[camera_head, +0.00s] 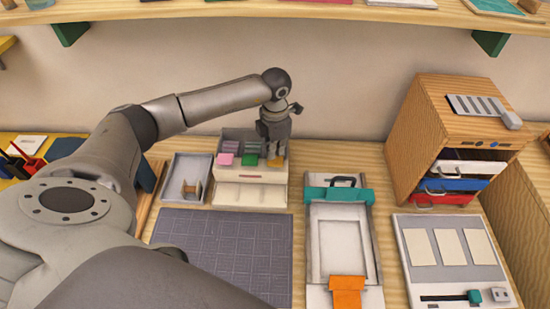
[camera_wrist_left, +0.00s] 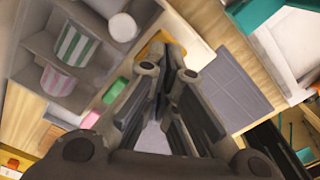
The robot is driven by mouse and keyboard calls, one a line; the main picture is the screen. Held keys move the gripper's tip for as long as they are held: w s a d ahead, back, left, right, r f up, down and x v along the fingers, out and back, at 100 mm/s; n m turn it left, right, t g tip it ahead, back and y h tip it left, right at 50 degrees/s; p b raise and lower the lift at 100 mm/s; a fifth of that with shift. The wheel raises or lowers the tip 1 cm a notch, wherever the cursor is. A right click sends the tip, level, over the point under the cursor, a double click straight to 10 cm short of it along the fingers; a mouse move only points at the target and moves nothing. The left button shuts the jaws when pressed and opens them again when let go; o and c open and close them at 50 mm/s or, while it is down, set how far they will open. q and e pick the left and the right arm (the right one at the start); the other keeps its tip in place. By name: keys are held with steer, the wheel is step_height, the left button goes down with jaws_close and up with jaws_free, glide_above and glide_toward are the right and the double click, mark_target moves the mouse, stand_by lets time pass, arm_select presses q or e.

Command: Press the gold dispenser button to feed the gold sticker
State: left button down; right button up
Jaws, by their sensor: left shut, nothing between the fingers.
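The sticker dispenser (camera_head: 250,176) is a pale box at the back of the table with a pink button (camera_head: 226,159), a green button (camera_head: 249,160) and a gold button (camera_head: 275,163) in a row. My left gripper (camera_head: 273,150) is shut and empty, pointing down right over the gold button. In the left wrist view the gold button (camera_wrist_left: 150,47) is partly hidden behind the fingertips (camera_wrist_left: 168,65), and the green button (camera_wrist_left: 115,90) lies beside them. I cannot tell whether the fingers touch the gold button. My right gripper is out of view.
Striped rolls (camera_wrist_left: 76,45) and a white roll (camera_wrist_left: 122,27) sit in the dispenser's bays. A grey tray (camera_head: 170,187) stands left of it. A dark mat (camera_head: 225,250) lies in front, a teal-and-white press (camera_head: 340,235) to the right, and a wooden drawer cabinet (camera_head: 420,115) further right.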

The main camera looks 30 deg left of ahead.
mark_target(275, 160)
arm_select(q)
steer(key=shift+f+b, duration=1.4)
steer(key=shift+f, duration=0.4)
steer(key=shift+r, duration=0.1)
steer(key=shift+r+p, duration=2.25)
steer(key=shift+r, duration=1.25)
